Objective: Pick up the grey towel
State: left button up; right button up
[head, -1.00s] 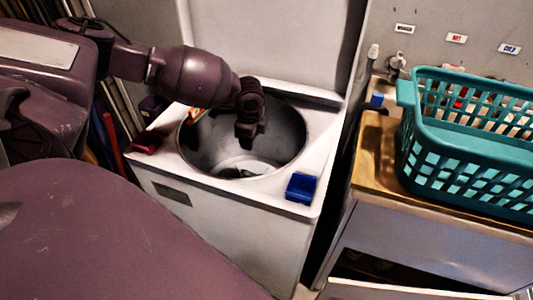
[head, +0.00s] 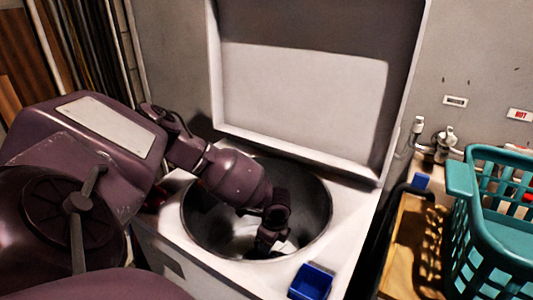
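My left arm reaches in from the left, over the open top-loading washer (head: 355,225). My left gripper (head: 268,243) is down inside the round metal drum (head: 208,222), near its front right part. Its fingertips are too dark and small to tell whether they are open or shut. A small pale patch (head: 288,247) shows at the drum bottom beside the gripper; I cannot tell whether it is cloth. No grey towel can be made out clearly. My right gripper is not in view.
The washer's lid (head: 305,95) stands open behind the drum. A small blue box (head: 311,282) sits on the washer's front right corner. A teal basket (head: 490,235) stands on the wooden top (head: 415,245) at right. Taps (head: 437,145) are on the wall.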

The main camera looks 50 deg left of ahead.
aim_at(254, 254)
pick_arm(q)
jog(key=f, duration=0.1)
jog(key=f+b, duration=0.1)
jog(key=f, duration=0.1)
jog(key=a+f, duration=0.1)
jog(key=shift+s+f, duration=0.15)
jog(key=shift+f, duration=0.4)
jog(key=shift+c, duration=0.9)
jog(key=c, duration=0.7)
grip_shut()
